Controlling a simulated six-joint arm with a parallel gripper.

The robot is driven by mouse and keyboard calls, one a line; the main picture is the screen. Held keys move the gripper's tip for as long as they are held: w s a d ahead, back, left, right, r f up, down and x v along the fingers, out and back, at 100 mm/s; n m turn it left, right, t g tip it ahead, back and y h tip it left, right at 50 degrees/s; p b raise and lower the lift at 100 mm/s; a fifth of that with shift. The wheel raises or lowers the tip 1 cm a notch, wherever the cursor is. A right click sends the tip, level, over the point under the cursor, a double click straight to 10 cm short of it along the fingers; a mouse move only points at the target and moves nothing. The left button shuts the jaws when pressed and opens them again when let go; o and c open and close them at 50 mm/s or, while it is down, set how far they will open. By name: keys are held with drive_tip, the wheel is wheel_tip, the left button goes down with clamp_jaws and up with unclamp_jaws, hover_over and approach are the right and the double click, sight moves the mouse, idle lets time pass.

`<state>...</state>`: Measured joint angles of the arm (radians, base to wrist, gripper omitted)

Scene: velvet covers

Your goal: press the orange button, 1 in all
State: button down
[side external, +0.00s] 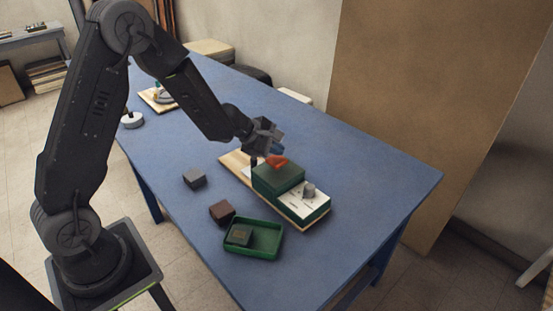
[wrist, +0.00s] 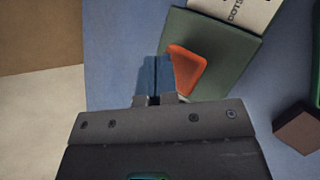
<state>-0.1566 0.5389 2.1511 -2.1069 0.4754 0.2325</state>
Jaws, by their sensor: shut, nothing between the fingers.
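The orange button (side external: 277,161) sits on top of a dark green box (side external: 279,178) on a light wooden board (side external: 235,160). In the wrist view the orange button (wrist: 187,70) is a rounded triangular shape on the green box (wrist: 215,60). My gripper (side external: 275,148) is shut and empty, with its blue fingertips close to the button. In the wrist view the shut fingers (wrist: 156,75) lie just left of the button and cover a little of the space beside its edge. I cannot tell whether they touch it.
A white panel with a grey knob (side external: 308,190) adjoins the green box. A green tray (side external: 268,238) holds a small dark block. A brown block (side external: 221,212) and a grey block (side external: 195,179) stand nearby. The blue table (side external: 370,170) is clear at right.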

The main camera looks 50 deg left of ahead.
sight(276, 160)
drive_tip(key=shift+r, duration=2.55)
drive_tip(key=s+d+r+m+g+h, duration=0.2)
drive_tip(key=s+d+r+m, duration=0.95)
drive_tip(key=r, duration=0.25)
drive_tip(key=s+a+m+y, duration=0.3)
drive_tip(key=s+m, duration=0.7)
drive_tip(key=s, duration=0.7)
drive_tip(key=shift+s+m+g+y, duration=0.3)
drive_tip(key=shift+m+g+y, duration=0.1)
drive_tip(key=shift+y, duration=1)
drive_tip(key=shift+f, duration=0.1)
